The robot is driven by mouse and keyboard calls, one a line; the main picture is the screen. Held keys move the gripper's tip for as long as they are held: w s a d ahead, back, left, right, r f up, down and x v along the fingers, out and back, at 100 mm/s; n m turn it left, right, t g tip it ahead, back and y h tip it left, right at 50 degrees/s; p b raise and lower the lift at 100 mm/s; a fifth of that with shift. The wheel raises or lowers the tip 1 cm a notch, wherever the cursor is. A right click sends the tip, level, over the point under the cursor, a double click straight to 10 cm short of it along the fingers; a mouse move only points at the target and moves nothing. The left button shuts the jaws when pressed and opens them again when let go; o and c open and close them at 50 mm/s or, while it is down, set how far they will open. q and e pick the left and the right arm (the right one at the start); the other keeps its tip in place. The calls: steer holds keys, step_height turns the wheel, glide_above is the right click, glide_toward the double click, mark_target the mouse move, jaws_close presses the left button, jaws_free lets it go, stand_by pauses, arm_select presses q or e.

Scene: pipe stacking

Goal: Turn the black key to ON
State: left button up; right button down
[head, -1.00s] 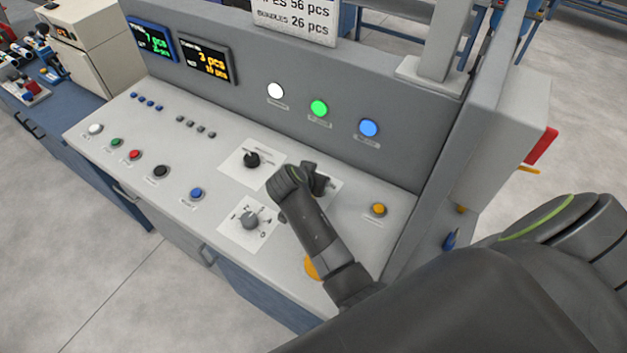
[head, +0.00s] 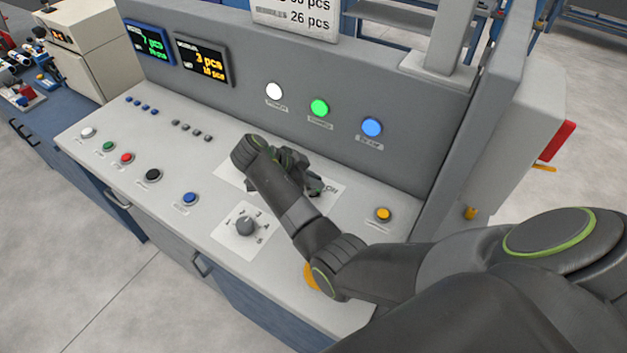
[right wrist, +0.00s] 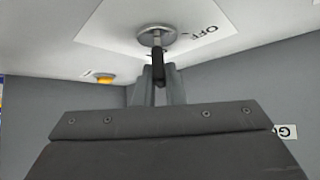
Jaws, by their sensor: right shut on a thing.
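The black key (right wrist: 156,63) stands out of a round silver lock (right wrist: 157,36) on a white plate (right wrist: 120,28) in the right wrist view. The word OFF is printed on the plate beside the lock. My right gripper (right wrist: 158,76) is shut on the key, with its two grey fingers around the key's end. The key's exact angle cannot be told. My left gripper is not in view.
A grey selector knob (head: 246,225) sits in front of my right wrist. An orange button (head: 383,214) is to the right. White, green (head: 319,107) and blue (head: 372,127) lamps are on the upright panel behind. Several buttons lie on the left.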

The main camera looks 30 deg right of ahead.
steer(key=shift+m+g, duration=0.4)
steer(key=shift+m, duration=0.2)
steer(key=c, duration=1.5)
jaws_free()
steer(key=shift+r+p, duration=0.1)
steer(key=shift+p, duration=0.2)
steer(key=shift+w+a+r, duration=0.1)
steer(key=shift+a+r, duration=0.05)
steer(key=shift+r, duration=0.05)
steer(key=p+v, duration=1)
steer(key=v, duration=0.6)
steer(key=shift+a+r, duration=0.25)
steer(key=shift+a, duration=0.05)
